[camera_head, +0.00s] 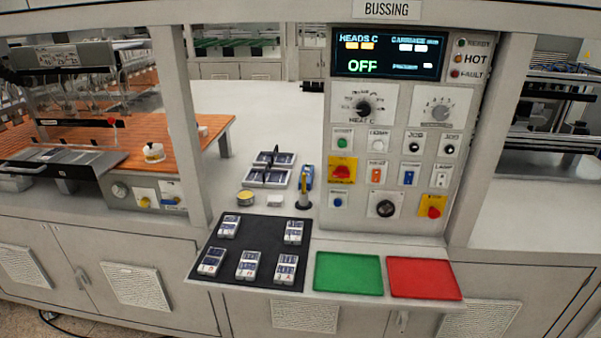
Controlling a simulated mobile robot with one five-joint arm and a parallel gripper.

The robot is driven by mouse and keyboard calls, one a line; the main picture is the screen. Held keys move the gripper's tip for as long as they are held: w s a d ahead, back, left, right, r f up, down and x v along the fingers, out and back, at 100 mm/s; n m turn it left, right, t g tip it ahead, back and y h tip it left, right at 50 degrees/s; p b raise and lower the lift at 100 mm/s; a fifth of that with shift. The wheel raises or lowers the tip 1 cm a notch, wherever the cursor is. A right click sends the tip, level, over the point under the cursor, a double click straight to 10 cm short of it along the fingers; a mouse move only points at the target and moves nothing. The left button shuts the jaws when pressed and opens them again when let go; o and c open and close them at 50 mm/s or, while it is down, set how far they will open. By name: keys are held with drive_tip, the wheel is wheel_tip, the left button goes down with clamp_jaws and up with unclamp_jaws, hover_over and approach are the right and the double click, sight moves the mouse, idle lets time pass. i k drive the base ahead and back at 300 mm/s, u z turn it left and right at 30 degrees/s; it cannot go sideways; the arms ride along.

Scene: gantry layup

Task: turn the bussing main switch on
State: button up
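The bussing control panel (398,130) stands upright under a "BUSSING" sign (387,9). Its display (388,53) reads "HEADS C", "CARRIAGE" and a green "OFF". A red rotary handle on a yellow plate (342,170) sits at the panel's left side. A second red knob on a yellow plate (433,207) sits at the lower right. The labels are too small to tell which is the main switch. My gripper is not in view.
A shelf in front carries a black mat (250,248) with several small cells, a green pad (348,273) and a red pad (424,278). A blue and yellow tool (306,185) stands left of the panel. Posts (182,110) flank the bay.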

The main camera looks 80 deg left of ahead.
sight(342, 172)
drive_tip(key=u, duration=5.3)
drive_tip(key=k, duration=0.7)
drive_tip(key=z, duration=0.85)
drive_tip(key=i, duration=0.85)
